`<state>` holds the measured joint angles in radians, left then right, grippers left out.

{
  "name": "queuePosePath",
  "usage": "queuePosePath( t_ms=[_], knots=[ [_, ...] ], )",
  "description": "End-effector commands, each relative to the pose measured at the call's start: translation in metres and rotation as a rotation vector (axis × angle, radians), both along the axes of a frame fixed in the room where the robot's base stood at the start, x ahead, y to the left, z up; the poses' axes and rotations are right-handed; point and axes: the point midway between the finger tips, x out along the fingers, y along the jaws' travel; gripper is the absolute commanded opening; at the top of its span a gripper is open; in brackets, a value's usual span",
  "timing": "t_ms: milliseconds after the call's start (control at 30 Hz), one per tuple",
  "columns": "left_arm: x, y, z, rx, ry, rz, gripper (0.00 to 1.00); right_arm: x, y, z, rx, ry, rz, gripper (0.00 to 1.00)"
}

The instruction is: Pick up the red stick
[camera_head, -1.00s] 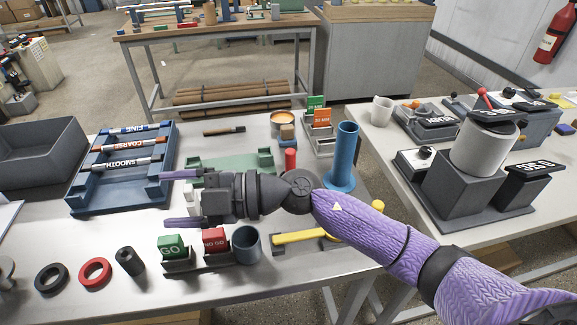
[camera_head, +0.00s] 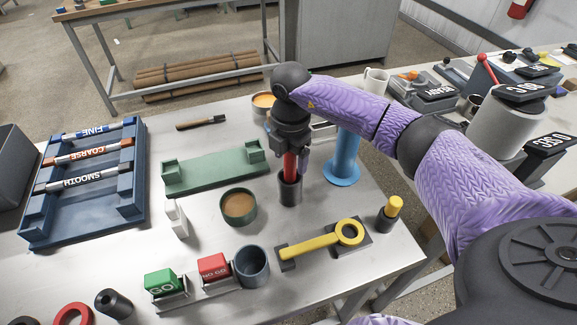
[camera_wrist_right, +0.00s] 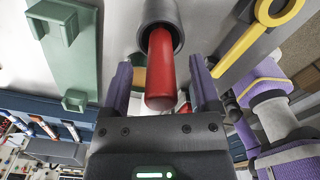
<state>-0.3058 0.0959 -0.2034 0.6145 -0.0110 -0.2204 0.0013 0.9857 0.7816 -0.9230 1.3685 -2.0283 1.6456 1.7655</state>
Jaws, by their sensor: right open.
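The red stick (camera_head: 290,166) stands upright in a dark grey cup (camera_head: 290,190) on the white table, right of the green cradle. In the right wrist view the red stick (camera_wrist_right: 161,70) pokes out of the dark cup (camera_wrist_right: 160,28) between my two purple fingers. My right gripper (camera_head: 297,170) points down over the stick from above. Its fingers (camera_wrist_right: 162,88) are open, one on each side of the stick, with gaps visible. My left gripper is not in view.
A blue cylinder (camera_head: 345,158) on a round base stands close to the right of my gripper. A green cradle (camera_head: 215,172), a round brown-filled cup (camera_head: 239,207) and a yellow ring-ended tool (camera_head: 315,243) lie around. A blue rack (camera_head: 45,215) of labelled rods is at left.

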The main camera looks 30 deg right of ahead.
Motion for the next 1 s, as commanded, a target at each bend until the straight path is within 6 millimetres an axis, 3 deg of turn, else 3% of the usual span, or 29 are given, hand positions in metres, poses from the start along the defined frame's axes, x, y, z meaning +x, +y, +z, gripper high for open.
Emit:
queuePosePath(
  t_ms=[100, 333, 700, 1000],
  knots=[
    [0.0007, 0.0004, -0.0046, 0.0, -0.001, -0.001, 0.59, -0.0004, 0.0001, -0.0163, 0.0, 0.001, 0.001, 0.79],
    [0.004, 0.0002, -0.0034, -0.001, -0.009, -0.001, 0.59, -0.0001, 0.0003, -0.0164, 0.0, -0.001, 0.003, 0.77],
    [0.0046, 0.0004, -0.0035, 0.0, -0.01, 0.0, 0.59, -0.0001, 0.0004, -0.0161, 0.001, -0.001, 0.002, 0.0],
    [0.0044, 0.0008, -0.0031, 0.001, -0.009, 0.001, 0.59, 0.0001, 0.0003, -0.0147, 0.001, -0.002, 0.002, 0.0]
  ],
)
